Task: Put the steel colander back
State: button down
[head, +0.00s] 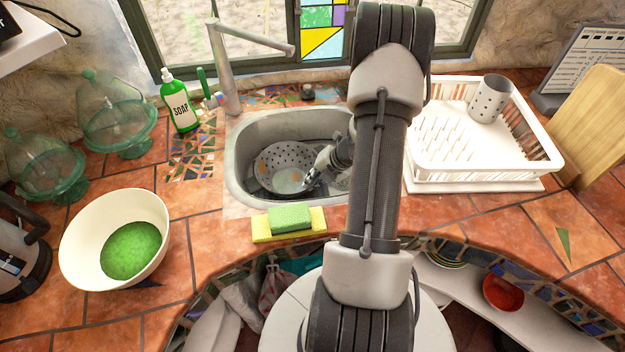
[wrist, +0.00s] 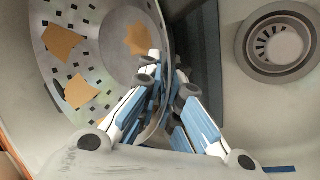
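The steel colander (head: 286,168) sits in the sink basin, a perforated grey bowl with a few orange-brown scraps inside. It also fills the upper left of the wrist view (wrist: 112,62). My gripper (head: 312,180) is at its right rim. In the wrist view my gripper's fingers (wrist: 166,78) converge on the rim, one inside the bowl and one outside, and look closed on the wall. I cannot tell whether the colander is clear of the sink floor. My arm hides the right part of the sink (head: 240,150) in the head view.
A faucet (head: 226,75) rises behind the sink. A white dish rack (head: 455,165) with a perforated steel cup (head: 489,98) stands right. Sponges (head: 290,218) lie at the front edge. A soap bottle (head: 178,102) and cream bowl (head: 84,218) are left.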

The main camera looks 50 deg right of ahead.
jog(key=c, duration=2.3)
grip_release()
jog(key=shift+f, duration=0.15)
jog(key=o, duration=0.5)
jog(key=shift+r, duration=0.3)
jog(key=p+v, duration=0.5)
jog(key=v, duration=0.6)
jog(key=shift+s+r+p, duration=0.25)
jog(key=shift+r+p, duration=0.05)
jog(key=shift+p, duration=0.1)
